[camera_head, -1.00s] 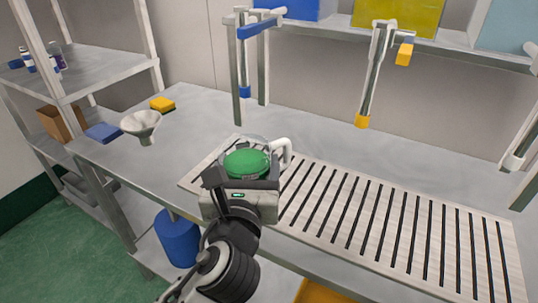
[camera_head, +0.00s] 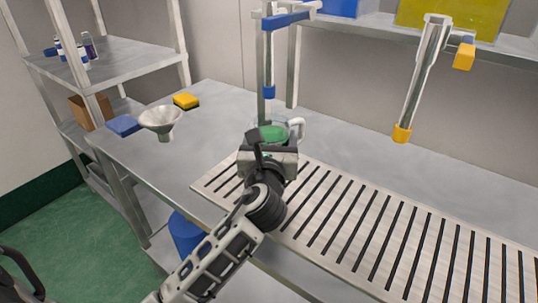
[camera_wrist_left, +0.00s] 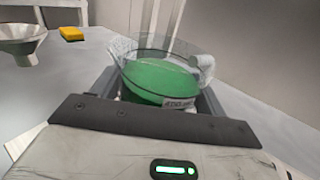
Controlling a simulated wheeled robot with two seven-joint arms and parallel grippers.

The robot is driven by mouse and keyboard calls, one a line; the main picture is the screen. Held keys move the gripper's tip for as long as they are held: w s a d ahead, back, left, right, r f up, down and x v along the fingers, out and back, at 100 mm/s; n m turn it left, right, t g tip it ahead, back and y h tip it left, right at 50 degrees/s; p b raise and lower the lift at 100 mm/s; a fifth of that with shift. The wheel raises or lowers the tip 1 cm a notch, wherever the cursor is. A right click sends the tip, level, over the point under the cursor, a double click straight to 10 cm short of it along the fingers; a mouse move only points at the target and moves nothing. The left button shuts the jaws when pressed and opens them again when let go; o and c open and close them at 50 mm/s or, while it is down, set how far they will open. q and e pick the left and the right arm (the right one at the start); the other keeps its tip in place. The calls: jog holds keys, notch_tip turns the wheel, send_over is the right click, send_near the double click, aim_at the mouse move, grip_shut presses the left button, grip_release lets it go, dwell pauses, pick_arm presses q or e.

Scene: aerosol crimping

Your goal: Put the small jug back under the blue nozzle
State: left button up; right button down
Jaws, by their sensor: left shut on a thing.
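The small jug (camera_head: 273,133) is clear with a white handle and holds green liquid. It also shows upright between the fingers in the left wrist view (camera_wrist_left: 160,80). My left gripper (camera_head: 268,148) is shut on it and hides its lower part in the head view. The blue nozzle (camera_head: 269,92) hangs from a grey tap with a blue lever, just above and behind the jug in the head view. I cannot tell whether the jug touches the slatted grate. My right gripper is not in view.
The slatted grate (camera_head: 345,213) runs to the right along the bench. A yellow nozzle (camera_head: 402,134) hangs to the right. A funnel (camera_head: 160,120), a yellow sponge (camera_head: 186,101) and a blue cloth (camera_head: 124,125) lie on the left. A blue bucket (camera_head: 187,235) stands below.

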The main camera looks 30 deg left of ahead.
pick_arm(q)
jog(key=shift+w+a+f, duration=0.25)
jog(key=shift+w+f, duration=0.05)
jog(key=shift+f, duration=0.05)
jog(key=f, duration=0.1)
jog(key=f+b, duration=0.1)
jog(key=f, duration=0.1)
jog(key=shift+w+a+f, duration=0.15)
jog(key=shift+w+f, duration=0.05)
jog(key=shift+f, duration=0.2)
jog(key=shift+r, duration=0.1)
jog(key=shift+f, duration=0.2)
jog(key=o, duration=1.4)
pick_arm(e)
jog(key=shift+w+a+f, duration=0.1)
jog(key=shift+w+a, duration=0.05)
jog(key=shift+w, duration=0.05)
pick_arm(q)
jog(key=shift+o, duration=0.2)
